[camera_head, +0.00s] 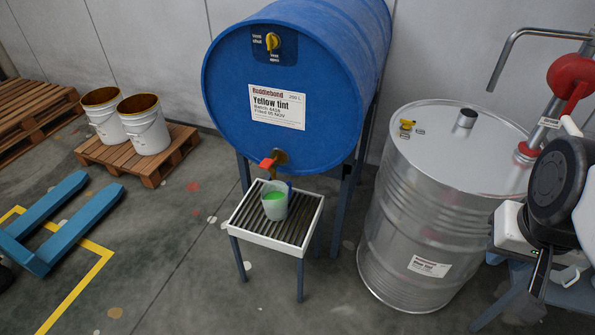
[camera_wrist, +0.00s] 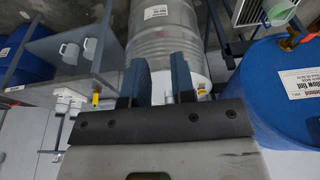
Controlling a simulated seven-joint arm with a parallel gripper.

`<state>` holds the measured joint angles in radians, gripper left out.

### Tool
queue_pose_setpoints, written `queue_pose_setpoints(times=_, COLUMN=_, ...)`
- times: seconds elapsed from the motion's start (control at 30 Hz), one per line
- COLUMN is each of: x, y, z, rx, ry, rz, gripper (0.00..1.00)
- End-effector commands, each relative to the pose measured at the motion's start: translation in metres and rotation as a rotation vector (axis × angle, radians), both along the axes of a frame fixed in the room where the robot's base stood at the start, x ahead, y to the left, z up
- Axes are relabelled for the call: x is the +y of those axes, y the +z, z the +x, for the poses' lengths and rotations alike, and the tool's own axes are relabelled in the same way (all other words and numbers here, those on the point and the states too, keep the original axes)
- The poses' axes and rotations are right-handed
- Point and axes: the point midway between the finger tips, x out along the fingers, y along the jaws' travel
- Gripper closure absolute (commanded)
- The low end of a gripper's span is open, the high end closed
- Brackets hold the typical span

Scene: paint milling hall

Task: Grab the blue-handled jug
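A translucent whitish jug (camera_head: 274,210) with green at its inside stands upright on the slatted drip stand (camera_head: 235,228), under the red-handled tap (camera_head: 268,162) of the blue drum. A small blue part at its right rear looks like its handle. In the wrist view the jug (camera_wrist: 281,11) is at the top right, partly cut off. My gripper (camera_wrist: 159,78) is open, with nothing between its two fingers. In the head view it is at the far right, well apart from the jug, with the steel drum between them.
The blue drum (camera_head: 300,80) lies on a stand above the jug. The steel drum (camera_head: 410,215) has a tap fitting and cap on top. White buckets (camera_head: 148,135) sit on a pallet at left. White mugs or jugs (camera_wrist: 70,52) show at the wrist view's left.

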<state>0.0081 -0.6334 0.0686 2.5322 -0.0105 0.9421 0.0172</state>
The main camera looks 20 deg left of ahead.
Motion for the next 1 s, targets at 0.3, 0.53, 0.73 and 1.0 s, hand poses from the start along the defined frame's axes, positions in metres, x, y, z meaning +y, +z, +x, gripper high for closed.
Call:
queue_pose_setpoints(times=0.3, x=0.009, y=-0.002, z=0.011, rx=0.028, ry=-0.011, rz=0.041, gripper=0.76)
queue_pose_setpoints(times=0.53, x=0.034, y=-0.008, z=0.041, rx=0.102, ry=-0.047, rz=0.15, gripper=0.76)
queue_pose_setpoints(times=0.73, x=0.063, y=-0.017, z=0.074, rx=0.188, ry=-0.092, rz=0.269, gripper=0.76)
queue_pose_setpoints(times=1.0, x=0.107, y=-0.031, z=0.12, rx=0.306, ry=-0.159, rz=0.425, gripper=0.76)
